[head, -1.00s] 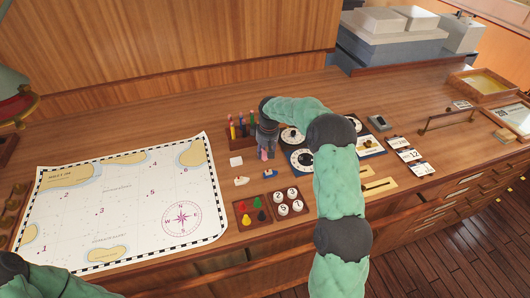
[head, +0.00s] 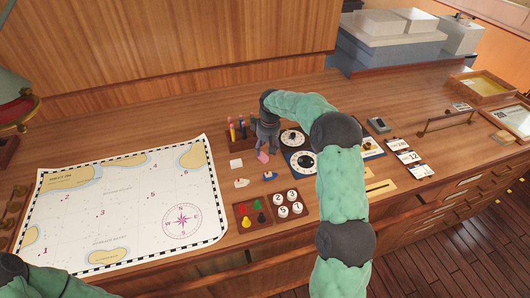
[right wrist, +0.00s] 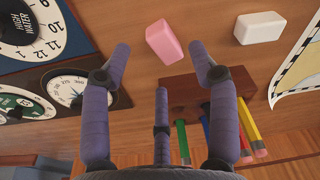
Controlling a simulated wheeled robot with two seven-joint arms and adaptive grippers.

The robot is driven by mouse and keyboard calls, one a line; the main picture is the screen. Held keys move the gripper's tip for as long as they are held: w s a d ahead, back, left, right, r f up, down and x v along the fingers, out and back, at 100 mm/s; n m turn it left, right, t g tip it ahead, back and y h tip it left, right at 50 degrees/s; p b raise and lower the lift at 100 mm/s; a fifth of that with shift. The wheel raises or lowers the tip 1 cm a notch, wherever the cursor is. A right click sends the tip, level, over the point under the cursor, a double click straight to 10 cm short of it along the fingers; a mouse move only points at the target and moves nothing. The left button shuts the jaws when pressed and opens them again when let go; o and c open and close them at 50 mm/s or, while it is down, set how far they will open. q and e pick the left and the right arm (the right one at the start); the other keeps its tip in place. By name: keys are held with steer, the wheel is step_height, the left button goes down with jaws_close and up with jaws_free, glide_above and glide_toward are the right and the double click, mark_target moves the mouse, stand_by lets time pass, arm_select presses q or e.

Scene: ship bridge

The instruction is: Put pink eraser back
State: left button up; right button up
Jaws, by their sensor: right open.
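The pink eraser (right wrist: 165,40) lies on the wooden desk in the right wrist view, just beyond and between my right gripper's fingertips. In the head view the pink eraser (head: 263,156) shows at the lower end of my right gripper (head: 266,146). My right gripper (right wrist: 163,60) is open, with nothing between its fingers. A brown pencil holder (right wrist: 182,92) with several coloured pencils stands close to the eraser. A white block (right wrist: 260,27) lies beside the eraser; it also shows in the head view (head: 236,163). My left gripper is out of view; only part of that arm shows.
A chart (head: 120,205) covers the left of the desk. Dial instruments (head: 303,160) stand right of the gripper. Bare wood surrounds the eraser.

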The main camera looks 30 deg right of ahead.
mark_target(267, 157)
step_height(267, 157, up, 8)
steer(key=p, duration=0.1)
steer(key=shift+s, duration=0.45)
steer(key=shift+d, duration=0.1)
